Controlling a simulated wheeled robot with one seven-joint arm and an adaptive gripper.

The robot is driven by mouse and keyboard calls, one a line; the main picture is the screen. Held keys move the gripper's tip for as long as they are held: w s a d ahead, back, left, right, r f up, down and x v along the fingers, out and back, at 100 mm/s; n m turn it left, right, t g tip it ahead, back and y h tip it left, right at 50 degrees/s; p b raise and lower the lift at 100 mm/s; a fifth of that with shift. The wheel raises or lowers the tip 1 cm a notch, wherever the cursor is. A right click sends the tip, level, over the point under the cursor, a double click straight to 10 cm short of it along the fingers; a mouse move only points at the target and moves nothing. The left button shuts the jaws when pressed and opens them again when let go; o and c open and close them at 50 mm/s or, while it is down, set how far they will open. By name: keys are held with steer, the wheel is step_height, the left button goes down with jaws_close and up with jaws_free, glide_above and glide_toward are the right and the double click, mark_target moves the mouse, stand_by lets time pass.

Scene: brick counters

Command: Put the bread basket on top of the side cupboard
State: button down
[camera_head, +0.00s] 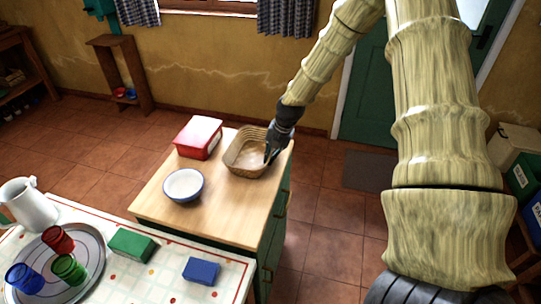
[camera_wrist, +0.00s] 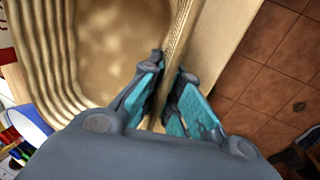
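The bread basket (camera_head: 240,160) is a tan, rectangular woven basket, upright at the back right of the wooden top of a green cupboard (camera_head: 226,213). It seems to rest on that top. My gripper (camera_head: 269,153) reaches down to the basket's right side. In the wrist view, the fingers of my gripper (camera_wrist: 170,72) sit on both sides of the wall of the basket (camera_wrist: 178,40) and look closed on it. The lower part of the inner finger is inside the basket.
In front, a dotted table (camera_head: 165,275) holds a tray with coloured cups, a jug, a green block and a blue block.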

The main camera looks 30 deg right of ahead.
steer(key=shift+f, duration=0.15)
steer(key=c, duration=1.6)
jaws_free()
steer(key=shift+c, duration=0.2)
steer(key=shift+r, duration=0.25)
steer(key=b+v, duration=0.1)
steer(key=v, duration=1)
steer(key=shift+r, duration=0.4)
steer(key=shift+d, duration=0.1)
